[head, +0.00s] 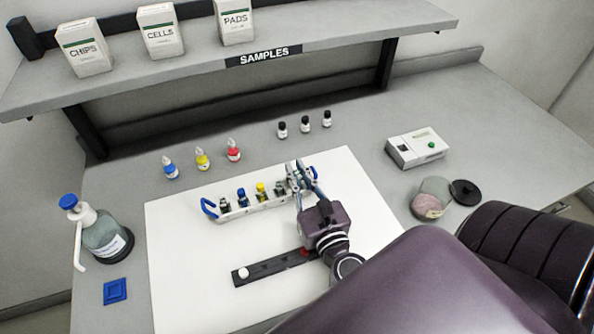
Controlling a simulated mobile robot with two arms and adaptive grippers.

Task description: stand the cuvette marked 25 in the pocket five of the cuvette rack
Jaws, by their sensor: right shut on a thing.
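The cuvette rack (236,213) is a long white holder with blue end handles on the white mat. Several cuvettes stand in it, among them one with a blue top (242,195) and one with a yellow top (261,188). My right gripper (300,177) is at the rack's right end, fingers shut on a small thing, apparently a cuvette. The fingers hide most of that thing, and its mark cannot be read. They also hide part of the rack's right end, so I cannot tell whether the held thing is in a pocket. My left gripper is not in view.
A dark strip (262,270) with a white knob and a red part lies in front of the rack. Dropper bottles (202,160) and black-capped vials (305,125) stand behind. A white instrument (417,149) and a jar (431,198) stand right, a wash bottle (103,236) left.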

